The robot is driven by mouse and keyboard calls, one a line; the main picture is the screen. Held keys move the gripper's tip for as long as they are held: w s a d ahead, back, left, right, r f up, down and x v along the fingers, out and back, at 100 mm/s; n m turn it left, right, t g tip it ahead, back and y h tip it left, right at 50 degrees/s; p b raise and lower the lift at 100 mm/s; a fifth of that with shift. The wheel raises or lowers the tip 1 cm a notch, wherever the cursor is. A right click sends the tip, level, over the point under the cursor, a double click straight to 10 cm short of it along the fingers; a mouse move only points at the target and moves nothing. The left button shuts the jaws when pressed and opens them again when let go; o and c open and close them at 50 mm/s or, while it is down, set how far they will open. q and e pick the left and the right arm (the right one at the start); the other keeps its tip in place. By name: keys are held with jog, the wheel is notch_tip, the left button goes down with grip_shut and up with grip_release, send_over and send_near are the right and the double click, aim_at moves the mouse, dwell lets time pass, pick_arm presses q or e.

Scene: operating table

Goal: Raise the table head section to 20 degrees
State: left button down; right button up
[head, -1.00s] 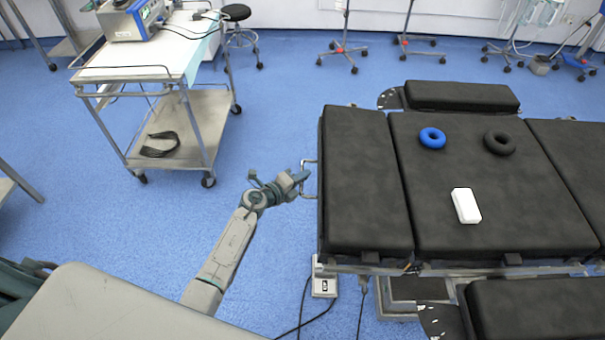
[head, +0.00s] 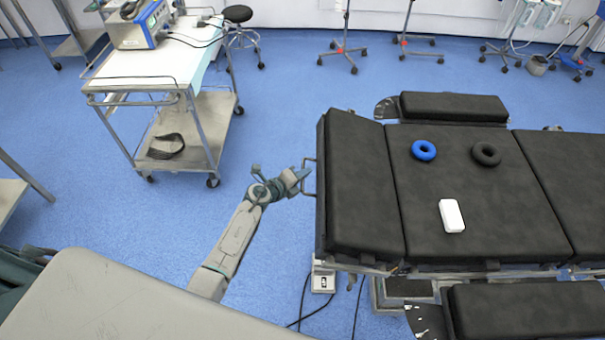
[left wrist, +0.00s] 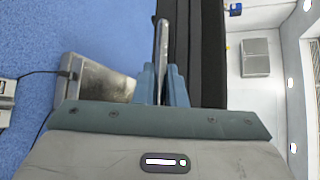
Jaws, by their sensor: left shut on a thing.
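The operating table's head section (head: 360,185) is the black padded panel at the table's left end, tilted slightly with its left edge a little raised. A metal handle bar (head: 308,176) sticks out from that left edge. My left gripper (head: 302,174) is at the handle, with its fingers closed around the bar. In the left wrist view the bar (left wrist: 163,45) stands between the two blue fingers (left wrist: 162,85), with the black pad edge (left wrist: 205,50) just beyond. My right gripper is not in view.
The middle table section (head: 475,235) bears a blue ring (head: 424,150), a black ring (head: 486,154) and a white block (head: 452,216). A steel trolley (head: 150,84) stands at the upper left. A small box with cables (head: 323,281) lies on the floor below the head section.

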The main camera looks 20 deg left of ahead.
pick_arm(q)
jog(key=shift+w+r, duration=0.15)
jog(key=shift+r, duration=0.1)
jog(key=c, duration=1.5)
grip_release()
jog(key=shift+f, duration=0.2)
jog(key=v, duration=1.1)
